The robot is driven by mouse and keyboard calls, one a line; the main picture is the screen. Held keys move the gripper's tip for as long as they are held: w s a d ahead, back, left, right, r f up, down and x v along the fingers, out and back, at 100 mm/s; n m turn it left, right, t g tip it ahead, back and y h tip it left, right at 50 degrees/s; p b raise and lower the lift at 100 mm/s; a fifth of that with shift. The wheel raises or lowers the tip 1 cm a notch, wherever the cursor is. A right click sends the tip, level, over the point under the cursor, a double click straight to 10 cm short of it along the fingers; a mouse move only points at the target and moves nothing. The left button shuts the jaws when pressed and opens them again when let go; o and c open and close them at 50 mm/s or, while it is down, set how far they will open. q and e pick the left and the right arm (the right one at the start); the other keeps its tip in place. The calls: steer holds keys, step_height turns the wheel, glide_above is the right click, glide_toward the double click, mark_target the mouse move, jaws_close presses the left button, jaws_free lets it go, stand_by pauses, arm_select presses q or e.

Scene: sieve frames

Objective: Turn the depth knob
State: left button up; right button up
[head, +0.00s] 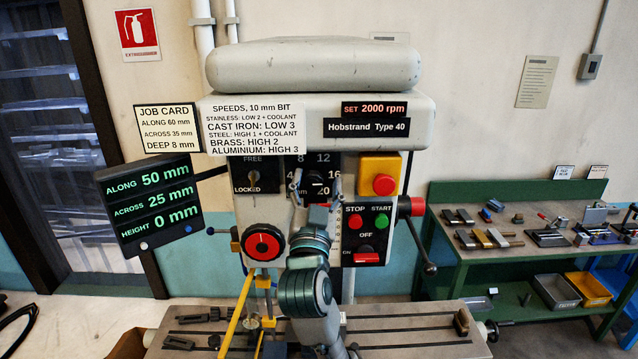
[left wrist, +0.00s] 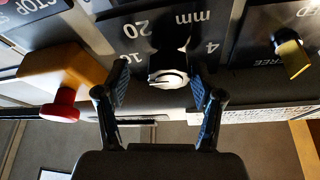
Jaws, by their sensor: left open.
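The depth knob (left wrist: 168,77) is a small round knob with a light line on its face, on a black mm dial on the drill press. In the head view the dial (head: 325,161) shows numbers from 4 to 20 and my gripper partly covers it. My left gripper (head: 316,182) is open in front of it, with one finger on each side. In the left wrist view, upside down, the fingertips (left wrist: 160,84) straddle the knob with gaps showing. I cannot tell where the knob points. The job card (head: 168,127) reads DEEP 8 mm.
Close around the dial are a FREE/LOCKED switch (head: 254,175), a yellow box with a red button (head: 380,175), a STOP/START panel (head: 366,222) and a red-black dial (head: 264,243). A readout (head: 150,206) stands left. A green bench (head: 485,265) with tools is at right.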

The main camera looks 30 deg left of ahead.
arm_select(q)
steer(key=shift+a, duration=0.35)
steer(key=shift+c, duration=0.6)
steer(key=shift+a+f, duration=0.1)
steer(key=shift+a, duration=0.2)
steer(key=c, duration=0.4)
steer(key=shift+a, duration=0.15)
steer(key=c, duration=0.4)
steer(key=shift+c, duration=1.1)
steer(key=shift+d, duration=0.2)
arm_select(e)
steer(key=shift+a+r, duration=0.1)
steer(key=shift+a, duration=0.45)
arm_select(q)
steer(key=shift+w, duration=0.1)
steer(key=shift+n, duration=0.4)
